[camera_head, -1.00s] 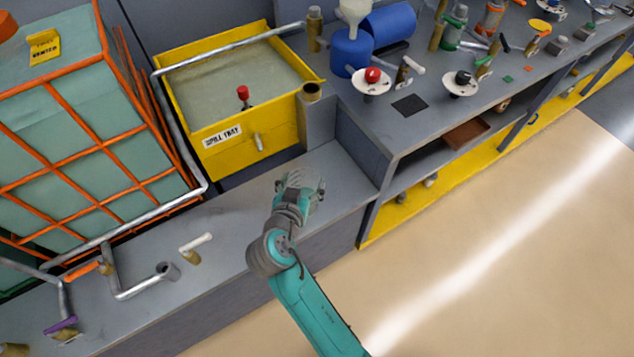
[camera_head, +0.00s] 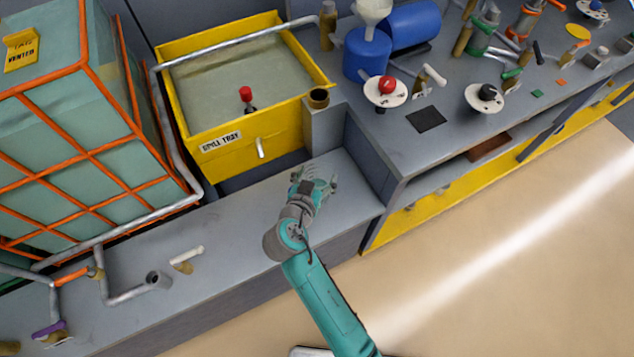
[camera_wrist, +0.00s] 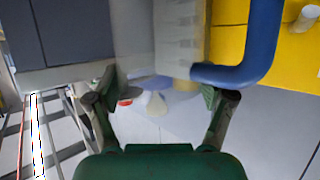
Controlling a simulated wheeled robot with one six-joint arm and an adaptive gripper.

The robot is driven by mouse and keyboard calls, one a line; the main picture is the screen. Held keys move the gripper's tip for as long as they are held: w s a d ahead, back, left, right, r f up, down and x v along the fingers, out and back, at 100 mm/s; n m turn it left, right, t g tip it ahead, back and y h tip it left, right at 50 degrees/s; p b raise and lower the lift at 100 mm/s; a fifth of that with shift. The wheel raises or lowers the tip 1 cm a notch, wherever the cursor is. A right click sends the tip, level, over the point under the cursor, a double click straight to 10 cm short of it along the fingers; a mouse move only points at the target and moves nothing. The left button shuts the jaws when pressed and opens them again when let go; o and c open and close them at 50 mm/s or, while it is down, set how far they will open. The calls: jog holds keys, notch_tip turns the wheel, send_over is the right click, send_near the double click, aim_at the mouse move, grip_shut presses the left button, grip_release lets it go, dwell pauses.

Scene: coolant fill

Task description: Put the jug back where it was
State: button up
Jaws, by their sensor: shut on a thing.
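My gripper (camera_head: 318,186) is over the low grey bench, in front of the yellow spill tray and left of the raised bench. In the wrist view its two fingers (camera_wrist: 162,95) are on either side of a pale, see-through jug (camera_wrist: 160,40) with a blue handle (camera_wrist: 262,50) on the right. The gripper is shut on the jug. The jug's far end runs out of the top of that view. In the head view the jug can hardly be made out against the grey bench, so its height above the bench is unclear.
The yellow spill tray (camera_head: 232,147) stands behind the gripper, with an upright pipe stub (camera_head: 318,98) at its right corner. The raised bench holds a blue can (camera_head: 365,60), a red knob (camera_head: 386,85) and a dark square patch (camera_head: 426,118). Pipes (camera_head: 130,292) lie at left.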

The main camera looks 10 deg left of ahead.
jog(key=shift+f, duration=2.1)
jog(key=o, duration=1.7)
jog(key=v, duration=1.2)
